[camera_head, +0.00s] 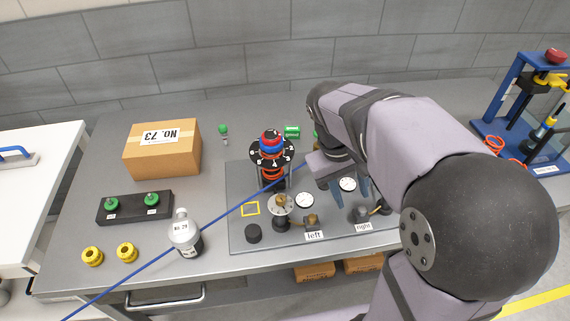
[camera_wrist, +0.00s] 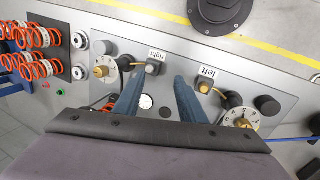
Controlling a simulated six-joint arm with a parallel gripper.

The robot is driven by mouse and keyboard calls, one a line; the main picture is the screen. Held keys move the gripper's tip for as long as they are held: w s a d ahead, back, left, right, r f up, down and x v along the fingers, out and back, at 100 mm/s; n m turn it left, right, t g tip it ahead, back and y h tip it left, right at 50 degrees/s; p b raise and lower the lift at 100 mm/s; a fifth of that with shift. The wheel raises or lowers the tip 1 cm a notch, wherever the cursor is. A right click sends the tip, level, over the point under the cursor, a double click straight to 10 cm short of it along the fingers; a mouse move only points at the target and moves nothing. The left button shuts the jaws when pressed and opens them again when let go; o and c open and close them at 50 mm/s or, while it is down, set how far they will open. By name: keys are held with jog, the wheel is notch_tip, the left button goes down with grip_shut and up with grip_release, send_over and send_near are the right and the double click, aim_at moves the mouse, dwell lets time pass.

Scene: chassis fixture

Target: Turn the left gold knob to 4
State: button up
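The left gold knob (camera_head: 281,202) sits on a pale numbered dial on the grey fixture plate (camera_head: 240,236), left of the "left" label (camera_head: 314,236). In the wrist view the left gold knob (camera_wrist: 243,122) and its dial lie at the lower right; its setting is too small to read surely. A second gold knob (camera_wrist: 101,70) on a dial is near the "right" label (camera_wrist: 156,55). My gripper (camera_head: 352,204) is open and empty above the right half of the plate. In the wrist view its blue fingers (camera_wrist: 159,76) are apart, between the two dials, clear of the left knob.
A blue cable (camera_head: 215,221) crosses the plate's left part. A stack with a numbered black disc and red springs (camera_head: 271,153) stands behind the left knob. A bottle (camera_head: 184,235), a cardboard box (camera_head: 163,154) and a green-button block (camera_head: 134,206) stand left.

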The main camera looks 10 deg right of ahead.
aim_at(281, 198)
jog(key=w+a+r+n+y+p, duration=0.1)
jog(key=a+r+p, duration=0.1)
jog(key=a+p, duration=0.1)
jog(key=w+a+r+n+y+p, duration=0.1)
jog(key=a+r+n+p, duration=0.1)
jog(key=a, duration=0.4)
jog(key=w+a+r+n+y+p, duration=0.1)
jog(key=a+r+n+p, duration=0.1)
jog(key=a+p, duration=0.2)
jog(key=shift+a+r, duration=0.15)
jog(key=shift+a, duration=0.8)
jog(key=shift+f+p, duration=1.05)
jog(key=shift+f, duration=2.65)
grip_shut()
